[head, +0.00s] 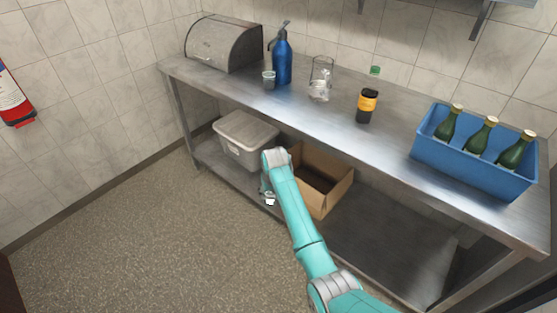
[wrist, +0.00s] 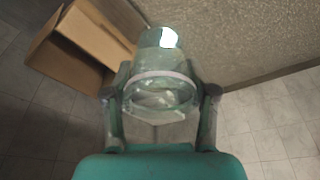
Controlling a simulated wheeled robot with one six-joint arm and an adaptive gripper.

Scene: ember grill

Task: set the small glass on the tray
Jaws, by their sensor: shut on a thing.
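A clear small glass (wrist: 158,62) stands out in the wrist view, held between the two fingers of my gripper (wrist: 160,92). Its round rim faces the camera, and one finger is on each side. In the head view my gripper (head: 268,196) hangs in front of the lower shelf, left of the cardboard box; the glass is hard to make out there. I cannot make out a tray in either view.
The steel counter (head: 225,84) carries a bread box (head: 222,42), a small cup (head: 268,80), a blue siphon bottle (head: 282,58), a glass jar (head: 321,80), a dark bottle (head: 367,106) and a blue crate (head: 470,165) of green bottles. Below are a grey bin (head: 243,150) and cardboard box (head: 335,192).

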